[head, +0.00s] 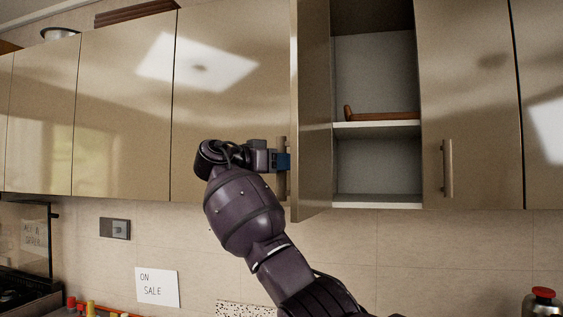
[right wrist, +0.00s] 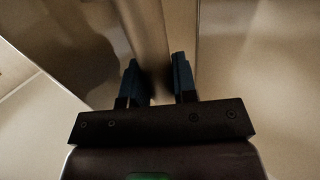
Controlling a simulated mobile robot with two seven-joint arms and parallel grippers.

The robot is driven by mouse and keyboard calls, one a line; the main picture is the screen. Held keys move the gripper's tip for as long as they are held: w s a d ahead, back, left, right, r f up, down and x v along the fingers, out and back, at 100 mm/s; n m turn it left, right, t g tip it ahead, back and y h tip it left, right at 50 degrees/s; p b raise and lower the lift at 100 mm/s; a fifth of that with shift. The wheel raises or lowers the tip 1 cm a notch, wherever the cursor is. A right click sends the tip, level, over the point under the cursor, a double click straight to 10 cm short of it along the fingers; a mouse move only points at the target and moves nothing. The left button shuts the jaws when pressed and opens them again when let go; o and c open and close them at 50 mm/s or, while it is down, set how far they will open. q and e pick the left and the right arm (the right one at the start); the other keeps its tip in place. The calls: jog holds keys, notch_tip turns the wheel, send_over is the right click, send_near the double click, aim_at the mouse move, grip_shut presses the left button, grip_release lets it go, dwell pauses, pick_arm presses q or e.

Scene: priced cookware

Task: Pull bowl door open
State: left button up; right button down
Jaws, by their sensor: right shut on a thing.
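The cupboard door (head: 311,120) stands swung open, roughly edge-on in the head view, left of an open cupboard (head: 372,75). Its upright bar handle (head: 283,145) is on the door's left face. My right gripper (head: 281,161) is at the handle, with its blue fingers around it. In the right wrist view, the two fingers of my right gripper (right wrist: 158,74) stand either side of the handle bar (right wrist: 153,38), shut on it. No bowl shows inside the open cupboard. My left gripper is out of view.
A brown wooden item (head: 382,115) lies on the cupboard's middle shelf (head: 400,126). A closed door with a handle (head: 448,168) is to the right; closed doors (head: 122,110) run left. A white sign (head: 157,287) and a red-capped bottle (head: 542,303) are below.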

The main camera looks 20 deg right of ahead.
jog(key=shift+f, duration=0.1)
jog(key=c, duration=0.9)
grip_release()
jog(key=s+a+b, duration=0.1)
jog(key=a+b, duration=0.1)
jog(key=a, duration=0.8)
jog(key=shift+s+a, duration=0.3)
jog(key=shift+a, duration=0.05)
